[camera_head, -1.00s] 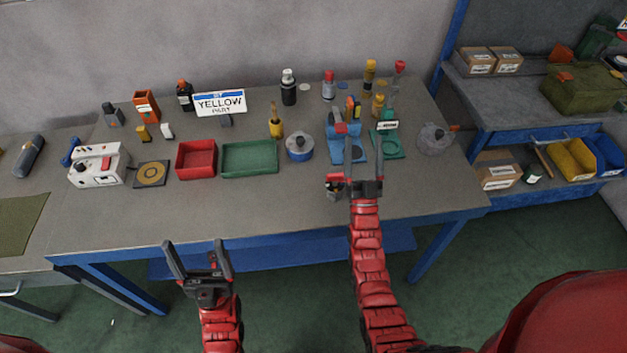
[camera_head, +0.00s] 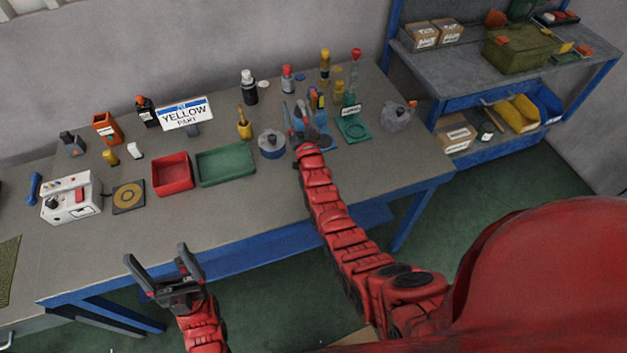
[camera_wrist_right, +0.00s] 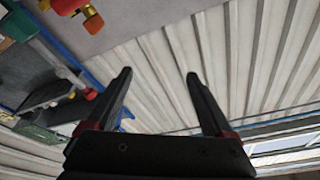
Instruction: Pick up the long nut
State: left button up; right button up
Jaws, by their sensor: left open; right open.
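I cannot pick out the long nut with certainty. A small yellow piece (camera_head: 110,157) and a small white piece (camera_head: 136,150) stand at the left of the workbench. My right gripper (camera_head: 297,112) is over the bench by the blue stand (camera_head: 327,137), open, with its own arm partly covering that area. In the right wrist view the two fingers (camera_wrist_right: 158,75) are apart with nothing between them. My left gripper (camera_head: 157,254) is open and empty in front of the bench's front edge.
A red tray (camera_head: 172,187), a green tray (camera_head: 198,174) and a round blue-grey pot (camera_head: 271,144) stand mid-bench. A shelf (camera_head: 470,90) stands right. The bench front is clear.

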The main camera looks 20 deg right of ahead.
jog(key=w+a+f+m+g+y, duration=0.2)
jog(key=w+a+f+g, duration=0.1)
jog(key=w+f+g, duration=0.6)
jog(key=s+d+r+m+g, duration=0.2)
jog(key=s+r+g, duration=0.3)
jog(key=s, duration=0.5)
jog(key=s+d+r+m+g, duration=0.2)
jog(key=s+r+g, duration=0.1)
jog(key=s+g, duration=0.55)
jog(key=shift+n+t+h, duration=0.3)
jog(key=shift+t, duration=0.65)
jog(key=f+b, duration=0.3)
jog(key=s+f+b, duration=0.1)
jog(key=f+b, duration=0.2)
jog(key=f, duration=0.1)
jog(key=f+b, duration=0.3)
jog(key=b, duration=0.1)
jog(key=shift+s+a+f, duration=0.1)
jog(key=shift+s+f, duration=0.2)
jog(key=shift+s, duration=0.05)
jog(key=shift+f+p, duration=0.45)
jog(key=shift+p, duration=0.7)
jog(key=f+p, duration=0.2)
jog(key=f, duration=0.1)
jog(key=f+p, duration=0.1)
jog(key=shift+s+f, duration=0.25)
jog(key=shift+s, duration=0.05)
jog(key=shift+f, duration=0.65)
jog(key=shift+c, duration=0.3)
